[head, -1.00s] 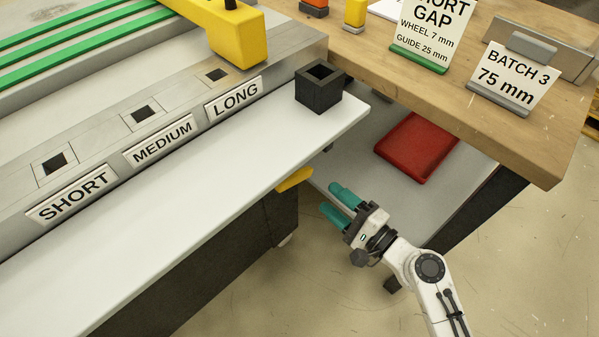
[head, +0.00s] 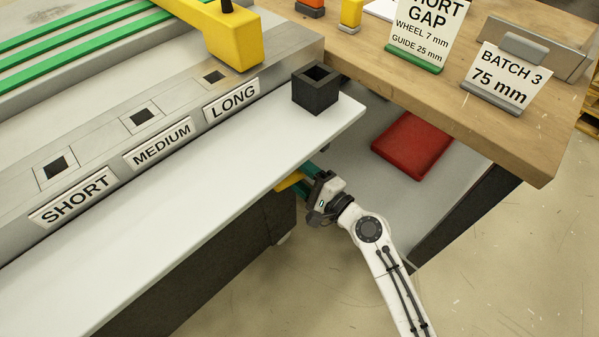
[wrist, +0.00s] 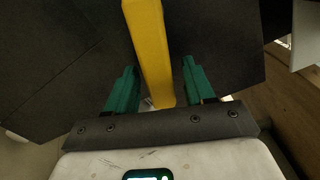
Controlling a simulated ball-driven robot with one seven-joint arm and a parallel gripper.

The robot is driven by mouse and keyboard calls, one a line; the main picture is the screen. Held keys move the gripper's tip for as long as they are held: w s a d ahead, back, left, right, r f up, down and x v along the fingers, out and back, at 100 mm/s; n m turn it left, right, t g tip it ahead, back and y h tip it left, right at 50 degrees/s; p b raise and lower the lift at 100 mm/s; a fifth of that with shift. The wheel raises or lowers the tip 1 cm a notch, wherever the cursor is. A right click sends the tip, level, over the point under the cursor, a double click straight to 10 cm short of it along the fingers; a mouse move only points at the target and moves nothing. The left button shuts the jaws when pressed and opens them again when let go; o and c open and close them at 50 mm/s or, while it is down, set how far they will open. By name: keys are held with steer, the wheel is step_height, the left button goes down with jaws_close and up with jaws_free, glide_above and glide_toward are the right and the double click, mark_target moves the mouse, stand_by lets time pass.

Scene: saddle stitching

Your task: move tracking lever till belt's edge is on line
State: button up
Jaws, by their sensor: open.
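A yellow lever (head: 287,182) sticks out from the dark side of the machine, under the white table's front edge. In the wrist view the yellow lever (wrist: 150,50) runs down between the two green fingers of my gripper (wrist: 157,90). The fingers are apart, with a gap on each side of the lever. In the head view my gripper (head: 307,176) is at the lever, its fingertips partly hidden under the table edge. The belt's edge and its line cannot be made out in these views.
The white table (head: 180,215) overhangs the lever. A black square holder (head: 315,98) stands on its corner. A wooden bench (head: 440,105) with signs is at the right, above a shelf with a red tray (head: 412,146). Open floor lies at the lower right.

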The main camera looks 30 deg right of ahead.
steer(key=shift+c, duration=0.5)
jaws_close()
steer(key=shift+d+r+n, duration=0.15)
steer(key=shift+r+n, duration=0.35)
steer(key=shift+n, duration=0.5)
steer(key=shift+o, duration=0.5)
jaws_free()
steer(key=b+v, duration=0.1)
steer(key=v, duration=0.9)
steer(key=shift+s+d, duration=0.15)
steer(key=shift+s, duration=0.25)
